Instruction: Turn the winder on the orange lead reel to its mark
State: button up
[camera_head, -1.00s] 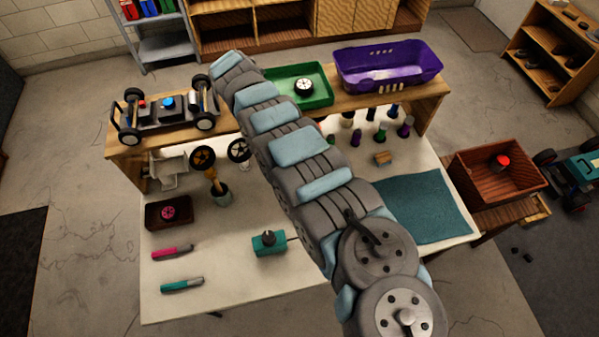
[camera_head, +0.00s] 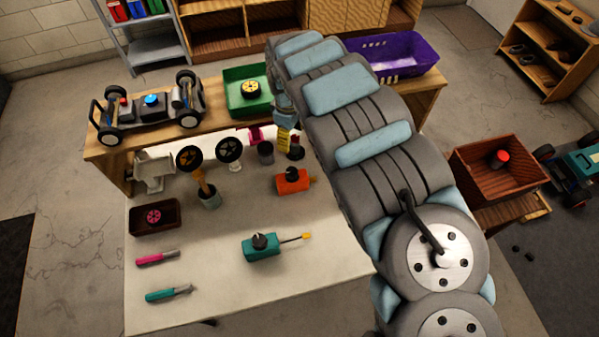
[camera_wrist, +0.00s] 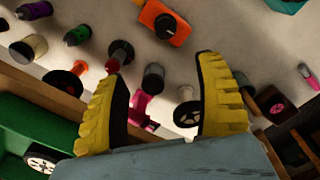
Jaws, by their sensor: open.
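The orange lead reel (camera_head: 293,182) lies on the white bench, behind and right of a teal reel (camera_head: 262,247). A black winder (camera_head: 291,173) sits on its top. In the wrist view the orange reel (camera_wrist: 165,22) is at the top, its black winder (camera_wrist: 166,26) facing the camera; I cannot make out the mark. My gripper (camera_head: 284,140) is above the back of the bench, behind the orange reel and apart from it. Its yellow fingers (camera_wrist: 160,68) are spread with nothing held between them; the reel shows beyond their tips.
Several small bottles and wheels stand near my fingers, including a wheel on a stand (camera_head: 229,150). A raised wooden shelf with a green tray (camera_head: 246,91) and purple basket (camera_head: 400,55) runs along the back. The bench front is mostly clear.

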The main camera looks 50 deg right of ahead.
jog(key=b, duration=0.1)
send_over(292, 171)
jog(key=shift+f, duration=2.65)
jog(key=shift+a+f+p, duration=0.1)
jog(key=shift+f+p, duration=0.4)
jog(key=shift+f, duration=4.3)
jog(key=shift+w+f, duration=0.1)
jog(key=shift+f, duration=1.3)
jog(key=shift+c, duration=0.2)
jog(key=c, duration=1.2)
